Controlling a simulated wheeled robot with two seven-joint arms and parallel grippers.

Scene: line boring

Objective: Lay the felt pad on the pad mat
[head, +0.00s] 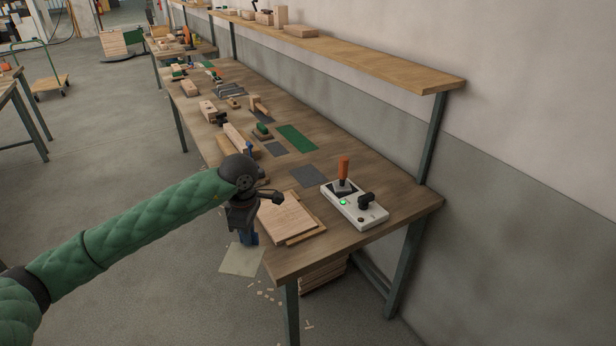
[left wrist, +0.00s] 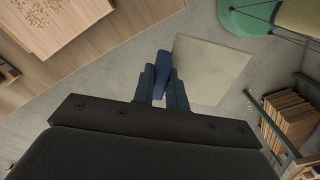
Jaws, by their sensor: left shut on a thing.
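My left gripper (head: 245,232) hangs just off the near left edge of the workbench, beside a wooden board. It is shut on a small blue piece (head: 252,239), which appears to be the felt pad. In the left wrist view the blue piece (left wrist: 163,68) shows between the dark fingers (left wrist: 163,90), seen nearly edge-on. Several flat mats lie on the bench: a green one (head: 297,138), a grey one (head: 308,175) and a smaller grey one (head: 279,149). I cannot tell which is the pad mat. My right gripper is out of view.
The wooden board (head: 287,216) and a control box (head: 354,206) with an orange-handled lever occupy the near bench end. Wooden blocks (head: 237,139) and tools line the far part. A shelf (head: 370,62) overhangs the wall side. A pale sheet (head: 241,262) appears to lie on the floor.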

